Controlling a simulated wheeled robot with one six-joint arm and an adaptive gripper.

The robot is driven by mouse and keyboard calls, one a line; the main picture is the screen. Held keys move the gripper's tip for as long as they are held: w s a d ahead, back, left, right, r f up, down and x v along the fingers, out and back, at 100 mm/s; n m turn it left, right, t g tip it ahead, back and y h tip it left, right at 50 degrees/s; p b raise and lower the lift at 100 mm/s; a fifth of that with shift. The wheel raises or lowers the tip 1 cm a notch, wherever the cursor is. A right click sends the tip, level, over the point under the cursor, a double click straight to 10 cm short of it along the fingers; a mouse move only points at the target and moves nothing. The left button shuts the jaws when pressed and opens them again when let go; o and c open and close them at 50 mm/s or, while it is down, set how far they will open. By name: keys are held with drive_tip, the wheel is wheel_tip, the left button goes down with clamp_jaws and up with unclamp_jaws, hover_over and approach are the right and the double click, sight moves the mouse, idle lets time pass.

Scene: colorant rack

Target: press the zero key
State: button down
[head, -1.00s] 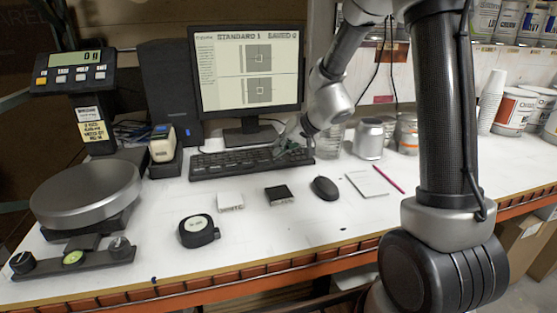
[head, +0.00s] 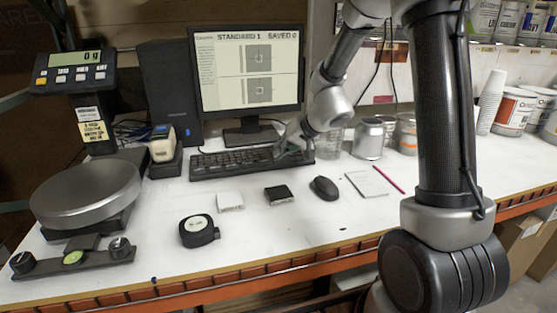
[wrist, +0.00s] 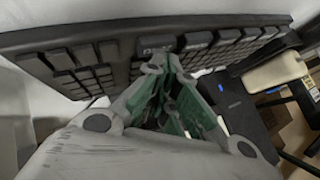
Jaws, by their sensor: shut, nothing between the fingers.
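My gripper (head: 279,150) is at the right part of the black keyboard (head: 225,165), below the monitor. Its green-sided fingers are shut and empty. In the wrist view my gripper (wrist: 160,62) has its tips right by a wide grey key (wrist: 157,44) with a mark I cannot read. The keyboard (wrist: 85,58) spans the top of that view. I cannot tell whether the tips touch a key. The scale's display head (head: 75,72) at the far left reads 0 g, with a row of small buttons (head: 81,77) under the readout; their labels are too small to read surely.
The monitor (head: 248,70) shows "STANDARD 1 SAVED 0". A mouse (head: 324,188), a black block (head: 278,194), a white block (head: 230,200) and a tape measure (head: 199,231) lie in front of the keyboard. A handheld device (head: 163,143) stands left of it; a grey can (head: 368,138) stands right.

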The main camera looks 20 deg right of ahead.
idle(0.3)
drive_tip(key=shift+r, duration=0.75)
drive_tip(key=shift+r, duration=0.15)
wheel_tip(320, 180, up, 5)
drive_tip(key=shift+f, duration=0.15)
idle(0.7)
